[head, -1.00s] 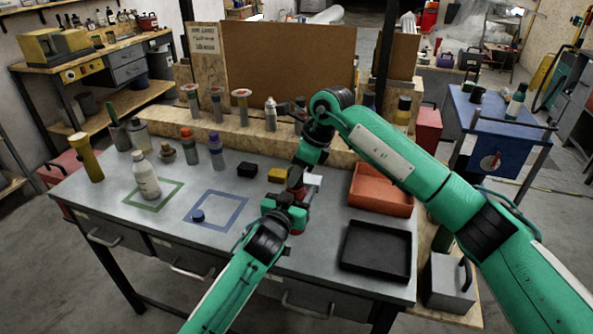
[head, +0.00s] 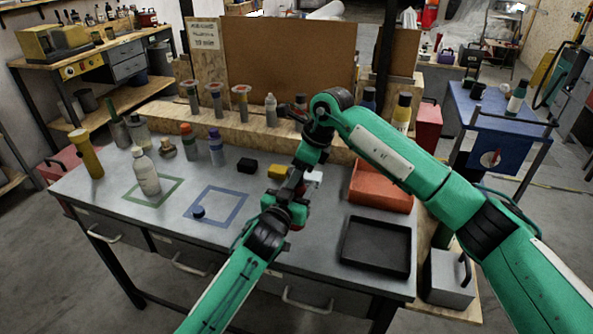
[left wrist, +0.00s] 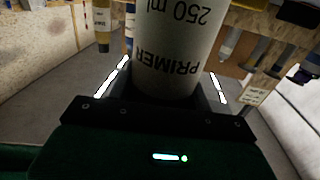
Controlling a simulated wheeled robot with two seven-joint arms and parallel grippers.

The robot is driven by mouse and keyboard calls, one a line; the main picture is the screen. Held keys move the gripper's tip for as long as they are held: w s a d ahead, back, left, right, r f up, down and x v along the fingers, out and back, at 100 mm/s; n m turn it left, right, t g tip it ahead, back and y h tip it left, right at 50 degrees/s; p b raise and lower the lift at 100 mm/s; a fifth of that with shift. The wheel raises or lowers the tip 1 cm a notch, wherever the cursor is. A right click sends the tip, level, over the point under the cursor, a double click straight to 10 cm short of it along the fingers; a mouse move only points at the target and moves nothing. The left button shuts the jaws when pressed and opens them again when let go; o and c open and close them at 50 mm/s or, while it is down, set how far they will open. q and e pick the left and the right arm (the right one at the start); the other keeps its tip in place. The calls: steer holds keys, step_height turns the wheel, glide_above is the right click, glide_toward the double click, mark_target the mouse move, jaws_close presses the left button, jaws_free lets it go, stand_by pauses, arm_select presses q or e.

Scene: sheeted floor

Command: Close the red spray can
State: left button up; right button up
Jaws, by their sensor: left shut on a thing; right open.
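My left gripper (head: 288,212) is over the middle of the workbench, shut on a can. In the left wrist view the pale can (left wrist: 168,50), lettered "PRIMER" and "250 ml", stands between the fingers; its top is out of that view. In the head view the grippers hide most of the held can, so I cannot tell its full colour or whether a cap is on it. My right gripper (head: 293,186) is open, just above and very close to the left one; whether it touches the can is unclear. A small dark blue cap (head: 198,211) lies inside the blue square.
A white bottle (head: 146,174) stands in the green square. Several bottles stand at the back left. A black block (head: 247,166) and a yellow block (head: 277,171) lie behind the grippers. An orange tray (head: 381,190) and a black tray (head: 376,265) are at right.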

steer(key=v, duration=1.2)
arm_select(q)
steer(key=o, duration=1.4)
steer(key=shift+o, duration=0.2)
steer(key=b+v, duration=0.1)
steer(key=v, duration=1.3)
steer(key=shift+b, duration=0.3)
arm_select(e)
steer(key=shift+f, duration=0.8)
arm_select(q)
steer(key=shift+w+d, duration=0.1)
